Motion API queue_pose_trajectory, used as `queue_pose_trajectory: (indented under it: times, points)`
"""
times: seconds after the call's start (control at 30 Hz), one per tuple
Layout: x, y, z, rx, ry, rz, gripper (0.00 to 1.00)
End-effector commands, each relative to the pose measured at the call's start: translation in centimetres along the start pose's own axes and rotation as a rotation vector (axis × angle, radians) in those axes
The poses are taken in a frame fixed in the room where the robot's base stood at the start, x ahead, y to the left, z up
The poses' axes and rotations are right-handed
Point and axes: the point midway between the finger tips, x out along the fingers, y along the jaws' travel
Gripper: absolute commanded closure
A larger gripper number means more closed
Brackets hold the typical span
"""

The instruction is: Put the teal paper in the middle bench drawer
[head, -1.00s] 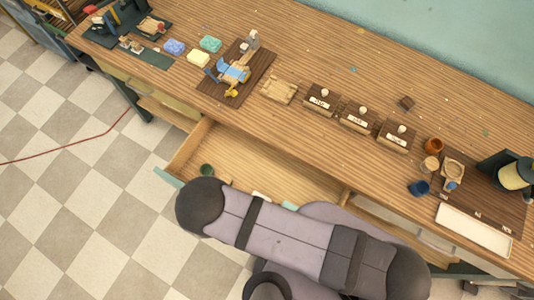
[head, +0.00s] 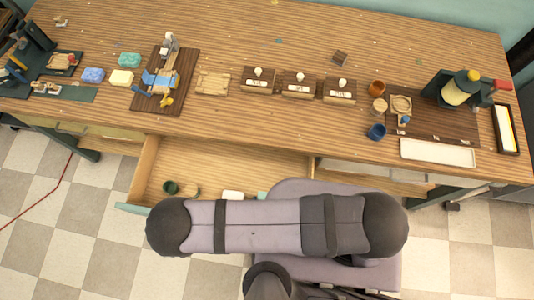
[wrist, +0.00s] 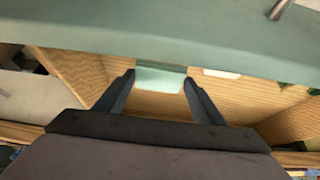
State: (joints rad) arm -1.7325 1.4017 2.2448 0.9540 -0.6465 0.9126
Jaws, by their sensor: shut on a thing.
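The teal paper (wrist: 160,78) is a small pale teal piece between the fingers of my gripper (wrist: 158,88) in the wrist view. My gripper is shut on it. The paper is at the front of the open wooden bench drawer (wrist: 75,68), close behind its teal front panel (wrist: 150,32). I cannot tell whether it touches the drawer floor. In the head view the drawer (head: 225,165) is pulled out under the bench, and a teal bit of the paper (head: 262,195) shows beside my arm. My arm hides the gripper and part of the drawer there.
A green cup (head: 170,187) and a white item (head: 232,194) lie in the drawer; the white item (wrist: 222,74) is beside the paper. Its back half is clear. The bench top (head: 270,125) holds soaps, boards, labelled blocks, cups and a white tray (head: 437,152).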

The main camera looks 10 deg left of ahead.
Motion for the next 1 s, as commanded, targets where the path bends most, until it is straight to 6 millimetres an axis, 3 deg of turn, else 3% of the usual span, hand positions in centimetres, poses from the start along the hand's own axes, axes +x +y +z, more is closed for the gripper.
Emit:
queue_pose_trajectory:
  times: [0.6,0.63,0.7,1.0]
  points:
    - [1.0,0.0,0.6,0.000,0.000,0.000,0.61]
    - [1.0,0.0,0.6,0.000,0.000,0.000,0.30]
    - [1.0,0.0,0.6,0.000,0.000,0.000,0.19]
    - [0.9,0.0,0.5,0.000,0.000,0.000,0.19]
